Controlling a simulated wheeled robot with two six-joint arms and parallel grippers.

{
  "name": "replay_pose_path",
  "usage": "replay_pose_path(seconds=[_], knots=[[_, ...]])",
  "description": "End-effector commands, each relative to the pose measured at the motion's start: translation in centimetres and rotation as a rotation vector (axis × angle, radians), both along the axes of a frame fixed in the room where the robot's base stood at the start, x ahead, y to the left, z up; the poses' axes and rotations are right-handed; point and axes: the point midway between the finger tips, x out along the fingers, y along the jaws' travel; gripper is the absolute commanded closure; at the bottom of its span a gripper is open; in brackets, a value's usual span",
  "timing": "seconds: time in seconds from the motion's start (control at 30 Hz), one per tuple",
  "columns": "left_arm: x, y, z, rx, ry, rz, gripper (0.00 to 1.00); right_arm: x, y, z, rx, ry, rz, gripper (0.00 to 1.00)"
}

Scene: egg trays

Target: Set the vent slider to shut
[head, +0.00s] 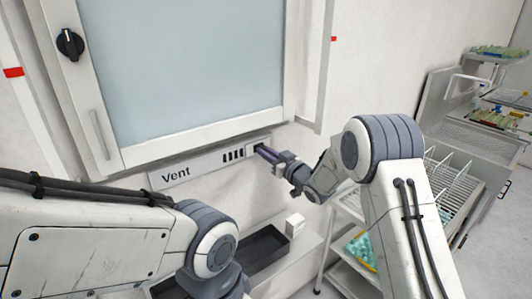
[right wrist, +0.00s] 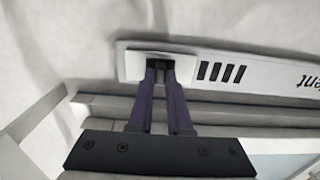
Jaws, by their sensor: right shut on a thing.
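The vent panel (head: 190,170), a pale strip labelled "Vent", runs below the glass-fronted cabinet. Several dark slots (head: 233,155) lie right of the label. The slider's pale plate (head: 256,144) is at the strip's right end, and its dark knob is between my fingertips. My right gripper (head: 262,152) is shut on the knob. In the right wrist view, the purple fingers (right wrist: 160,75) meet the dark knob on the pale plate (right wrist: 185,67), with the slots (right wrist: 222,72) uncovered to its right. My left arm crosses the lower left of the head view; its gripper is out of view.
The cabinet (head: 185,65) has a black rotary knob (head: 70,44) and a vertical handle (head: 100,135). A dark tray (head: 262,250) and a small white box (head: 295,225) are below the vent. A wire-rack cart (head: 450,180) and egg trays (head: 500,52) stand at the right.

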Motion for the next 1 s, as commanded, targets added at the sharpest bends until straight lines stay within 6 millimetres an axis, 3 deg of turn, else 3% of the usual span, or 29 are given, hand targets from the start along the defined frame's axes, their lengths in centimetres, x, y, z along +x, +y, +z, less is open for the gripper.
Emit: replay_pose_path(seconds=[0.57, 0.8, 1.0], knots=[[0.0, 0.0, -0.3, 0.0, 0.0, 0.0, 1.0, -0.2, 0.3, 0.0, 0.001, -0.002, 0.001, 1.0], [0.0, 0.0, -3.3, 0.0, 0.0, -0.001, 1.0, -3.2, 4.6, -0.4, 0.001, -0.005, 0.006, 1.0], [0.0, 0.0, -4.6, 0.0, 0.0, -0.002, 1.0, -5.0, 7.0, -0.1, 0.002, -0.005, 0.002, 1.0]])
